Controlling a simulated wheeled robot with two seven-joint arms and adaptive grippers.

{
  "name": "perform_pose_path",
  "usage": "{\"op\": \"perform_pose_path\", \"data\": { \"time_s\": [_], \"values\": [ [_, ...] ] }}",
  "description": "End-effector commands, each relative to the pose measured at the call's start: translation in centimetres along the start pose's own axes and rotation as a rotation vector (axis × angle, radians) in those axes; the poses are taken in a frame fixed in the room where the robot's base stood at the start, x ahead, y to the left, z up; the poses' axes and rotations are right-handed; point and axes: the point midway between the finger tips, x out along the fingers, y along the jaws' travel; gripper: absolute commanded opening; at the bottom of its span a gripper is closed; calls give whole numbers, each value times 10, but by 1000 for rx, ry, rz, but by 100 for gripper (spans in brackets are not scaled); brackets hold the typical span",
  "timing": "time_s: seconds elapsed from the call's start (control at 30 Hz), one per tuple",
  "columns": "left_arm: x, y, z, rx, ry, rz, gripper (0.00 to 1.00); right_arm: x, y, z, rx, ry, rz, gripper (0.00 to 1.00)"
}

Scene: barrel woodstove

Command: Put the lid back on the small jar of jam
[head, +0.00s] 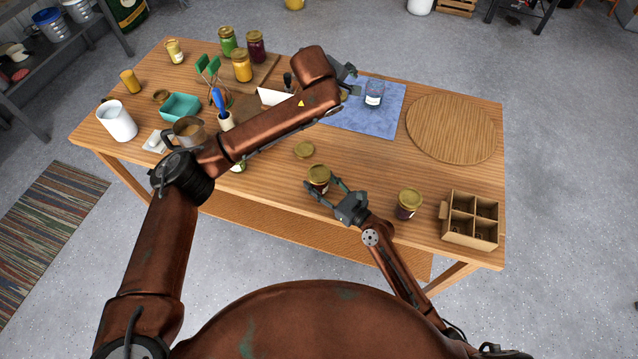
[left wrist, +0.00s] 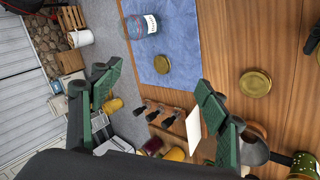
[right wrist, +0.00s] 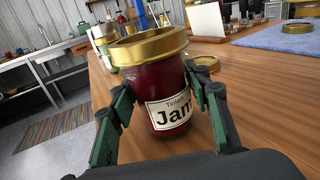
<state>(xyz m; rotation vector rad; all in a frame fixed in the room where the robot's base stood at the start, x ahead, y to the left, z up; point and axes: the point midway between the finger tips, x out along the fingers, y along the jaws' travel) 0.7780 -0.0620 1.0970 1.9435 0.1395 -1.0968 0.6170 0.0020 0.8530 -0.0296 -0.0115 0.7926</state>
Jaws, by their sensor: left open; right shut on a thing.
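A jam jar (head: 319,178) of dark red jam stands near the table's front edge. A smaller gold lid (left wrist: 162,64) lies on the blue cloth, by a clear labelled jar (head: 374,93). My left gripper (head: 349,80) is open and empty above the cloth's left edge.
The blue cloth (head: 365,122) lies at the back. A round board (head: 452,129) is right of it. A lidded jar (head: 409,203) and a divided wooden box (head: 470,219) stand at front right.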

Motion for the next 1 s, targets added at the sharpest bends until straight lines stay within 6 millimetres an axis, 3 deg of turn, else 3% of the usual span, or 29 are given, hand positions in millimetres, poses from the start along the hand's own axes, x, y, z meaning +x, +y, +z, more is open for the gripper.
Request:
{"op": "perform_pose_path", "data": {
  "time_s": [0.2,0.4,0.6,1.0],
  "values": [
    [-6,-90,43,-275,-88,-353,69,0,0,2,-1,-3,0,0],
    [-30,-149,70,-415,-93,-614,69,1,0,2,-1,-3,0,0],
    [-46,-173,80,-463,-78,-731,69,0,0,2,-1,-3,-1,0],
    [-46,-176,81,-467,-75,-744,69,0,0,2,-1,-3,-1,0]
  ]
}}
